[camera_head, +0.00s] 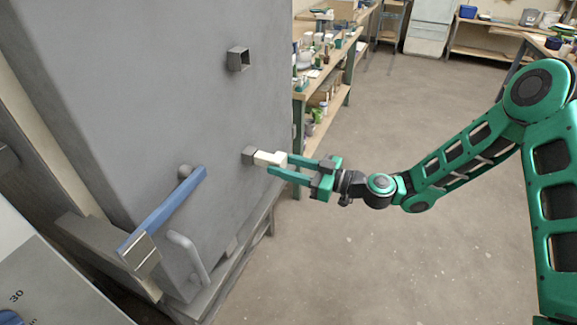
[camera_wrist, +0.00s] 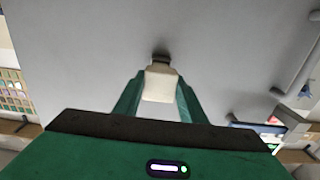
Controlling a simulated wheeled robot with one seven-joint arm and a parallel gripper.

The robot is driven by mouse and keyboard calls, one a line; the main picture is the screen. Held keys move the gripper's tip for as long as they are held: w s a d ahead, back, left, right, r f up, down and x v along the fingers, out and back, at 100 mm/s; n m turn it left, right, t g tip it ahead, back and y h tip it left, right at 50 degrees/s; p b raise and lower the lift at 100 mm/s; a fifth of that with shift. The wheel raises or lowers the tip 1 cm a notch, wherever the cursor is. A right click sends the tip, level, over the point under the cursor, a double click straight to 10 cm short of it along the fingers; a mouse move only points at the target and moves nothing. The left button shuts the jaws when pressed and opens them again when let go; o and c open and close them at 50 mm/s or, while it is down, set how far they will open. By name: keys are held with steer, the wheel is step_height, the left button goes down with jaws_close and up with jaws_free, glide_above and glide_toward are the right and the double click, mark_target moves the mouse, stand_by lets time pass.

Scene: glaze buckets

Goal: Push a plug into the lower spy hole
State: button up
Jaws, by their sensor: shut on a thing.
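The kiln front (camera_head: 190,90) is a large grey panel with two square spy hole tubes, one above the other. The upper spy hole (camera_head: 238,59) is an open dark tube. The lower spy hole (camera_head: 248,155) has a cream plug (camera_head: 266,158) at its mouth. My gripper (camera_head: 280,166) is shut on this plug from the right. In the wrist view the plug (camera_wrist: 160,85) sits between the green fingers, in line with the dark lower spy hole tube (camera_wrist: 160,58). How deep the plug sits in the tube cannot be told.
A blue-sleeved latch handle (camera_head: 168,207) and a pale grey curved handle (camera_head: 190,258) stick out below and left of the lower hole. Cluttered shelves (camera_head: 325,80) stand behind on the right. The floor (camera_head: 360,260) around my arm is clear.

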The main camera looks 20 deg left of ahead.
mark_target(267, 160)
steer(key=shift+a, duration=0.75)
steer(key=shift+w+a, duration=0.1)
steer(key=shift+a, duration=0.55)
steer(key=shift+a, duration=0.15)
stand_by(0.4)
steer(key=shift+a, duration=0.4)
steer(key=shift+w+a, duration=0.1)
steer(key=shift+a, duration=0.5)
stand_by(0.3)
steer(key=o, duration=1.4)
